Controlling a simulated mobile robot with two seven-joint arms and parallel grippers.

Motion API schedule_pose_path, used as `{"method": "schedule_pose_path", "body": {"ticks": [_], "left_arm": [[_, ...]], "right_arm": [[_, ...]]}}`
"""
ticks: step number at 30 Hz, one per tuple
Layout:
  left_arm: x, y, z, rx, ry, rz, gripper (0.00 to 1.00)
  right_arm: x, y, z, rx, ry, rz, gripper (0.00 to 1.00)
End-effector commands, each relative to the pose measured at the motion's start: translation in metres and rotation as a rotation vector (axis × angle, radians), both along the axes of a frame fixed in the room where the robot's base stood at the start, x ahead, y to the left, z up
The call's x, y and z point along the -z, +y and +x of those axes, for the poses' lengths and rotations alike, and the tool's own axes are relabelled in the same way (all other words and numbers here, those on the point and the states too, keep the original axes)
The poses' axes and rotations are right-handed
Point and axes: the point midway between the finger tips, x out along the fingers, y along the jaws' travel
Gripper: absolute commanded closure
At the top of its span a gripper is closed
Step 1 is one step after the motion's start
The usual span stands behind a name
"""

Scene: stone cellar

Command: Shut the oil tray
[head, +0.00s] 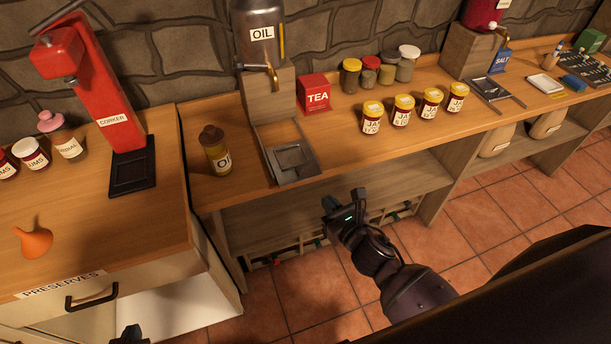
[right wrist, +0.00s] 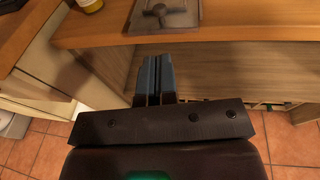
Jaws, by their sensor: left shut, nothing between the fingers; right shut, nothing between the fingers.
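The oil tray (head: 291,162) is a dark, flat metal tray with a small raised knob. It sits at the front end of its runners, near the counter's front edge, with a gap between it and the wooden stand (head: 268,92) under the oil canister (head: 262,30). It also shows at the top of the right wrist view (right wrist: 172,16). My right gripper (head: 330,204) is shut and empty, in front of the counter and apart from the tray. My left gripper (head: 130,336) shows only partly at the bottom edge of the head view.
An oil bottle (head: 215,150) stands left of the tray. A red tea box (head: 314,94) and several yellow-lidded jars (head: 372,117) stand to its right. The red corker (head: 100,85) is on the left cabinet, above an open preserves drawer (head: 95,290).

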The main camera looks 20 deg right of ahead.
Motion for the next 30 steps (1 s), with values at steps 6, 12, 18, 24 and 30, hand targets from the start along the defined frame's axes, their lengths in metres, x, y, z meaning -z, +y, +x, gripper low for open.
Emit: {"method": "schedule_pose_path", "body": {"ticks": [6,12,18,24,30], "left_arm": [[0.001,0.000,-0.001,0.000,0.003,0.000,1.00],[0.004,0.001,-0.004,-0.002,0.009,0.001,1.00],[0.006,0.002,-0.006,-0.003,0.014,0.002,1.00],[0.007,0.001,-0.006,-0.003,0.014,0.002,1.00],[0.006,0.001,-0.004,-0.001,0.010,0.002,1.00]], "right_arm": [[0.006,0.008,0.039,0.001,-0.001,0.003,1.00],[0.012,0.015,0.073,0.000,-0.001,0.004,1.00],[0.017,0.020,0.100,0.001,0.001,0.003,1.00],[0.020,0.022,0.113,-0.001,0.000,0.002,1.00],[0.020,0.022,0.115,0.000,0.001,0.003,1.00]]}}
